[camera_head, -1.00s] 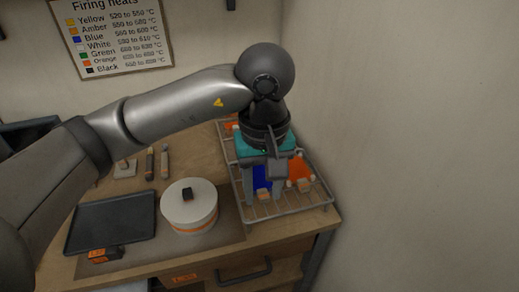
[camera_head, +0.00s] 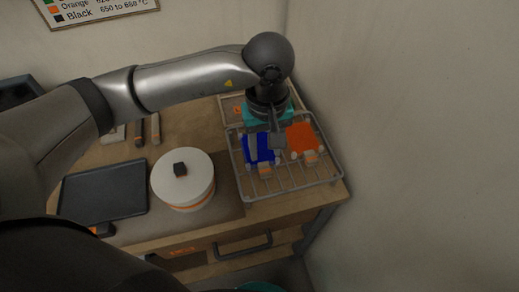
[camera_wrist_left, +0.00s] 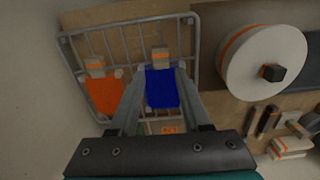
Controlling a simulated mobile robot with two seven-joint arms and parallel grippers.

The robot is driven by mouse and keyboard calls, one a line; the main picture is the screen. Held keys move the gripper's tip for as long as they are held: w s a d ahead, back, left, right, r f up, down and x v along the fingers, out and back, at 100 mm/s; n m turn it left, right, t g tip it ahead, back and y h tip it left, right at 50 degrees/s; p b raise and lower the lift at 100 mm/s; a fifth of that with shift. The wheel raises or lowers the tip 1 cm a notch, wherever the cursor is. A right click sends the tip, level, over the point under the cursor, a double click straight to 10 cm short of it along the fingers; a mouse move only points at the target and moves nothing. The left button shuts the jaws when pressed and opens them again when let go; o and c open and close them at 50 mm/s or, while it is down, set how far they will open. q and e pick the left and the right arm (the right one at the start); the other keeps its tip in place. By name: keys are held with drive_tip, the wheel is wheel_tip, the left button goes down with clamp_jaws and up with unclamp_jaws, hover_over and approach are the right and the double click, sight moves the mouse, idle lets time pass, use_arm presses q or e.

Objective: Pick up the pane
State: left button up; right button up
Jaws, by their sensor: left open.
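A blue pane (camera_head: 262,152) and an orange pane (camera_head: 302,138) lie side by side on a wire rack (camera_head: 291,189). In the left wrist view the blue pane (camera_wrist_left: 161,88) shows between the two fingers, and the orange pane (camera_wrist_left: 103,94) lies left of them. My left gripper (camera_wrist_left: 160,77) is open and empty. In the head view the left gripper (camera_head: 264,146) points down over the blue pane and hides part of it. I cannot tell whether the fingers touch the pane. My right gripper is not in view.
Tan blocks with orange bands, one (camera_head: 265,170) by the blue pane and one (camera_head: 311,157) by the orange pane, sit on the rack. A white round drum (camera_head: 183,190) and a dark tray (camera_head: 104,192) stand to the left. A wall (camera_head: 420,150) is close on the right.

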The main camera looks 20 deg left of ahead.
sight(264, 168)
use_arm(q)
drive_tip(key=shift+s+f+p, duration=0.15)
drive_tip(key=shift+f+p, duration=0.2)
drive_tip(key=shift+f, duration=2.7)
clamp_jaws()
